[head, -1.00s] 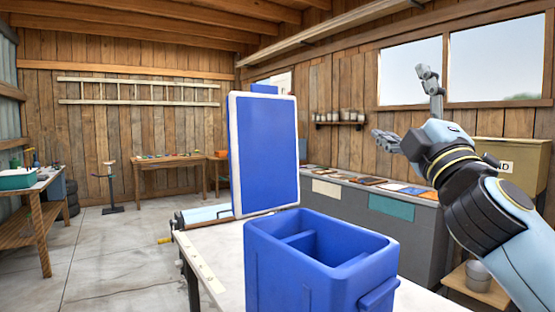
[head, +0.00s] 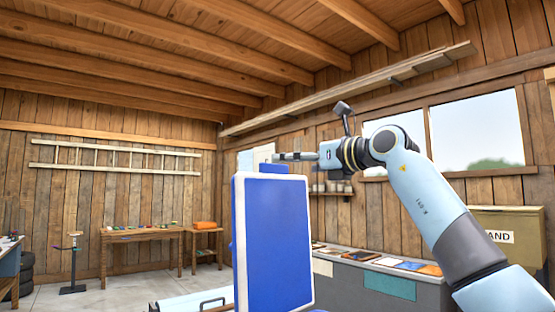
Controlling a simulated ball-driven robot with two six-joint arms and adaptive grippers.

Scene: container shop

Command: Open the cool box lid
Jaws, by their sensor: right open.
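The cool box lid (head: 273,245) stands upright, a blue panel with a pale rim and a small blue tab (head: 268,168) on its top edge. The cool box body is almost wholly below the picture. My right gripper (head: 284,156) is open, seen side-on and pointing left, just above the lid's top edge near the tab. I cannot tell whether it touches the lid or is behind it. My left gripper is not in view.
A long grey counter (head: 352,282) with several flat samples runs along the right wall behind the lid. A tan box marked "AND" (head: 507,236) is at the right. A wooden workbench (head: 142,236) stands at the back left. Open floor lies left of the lid.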

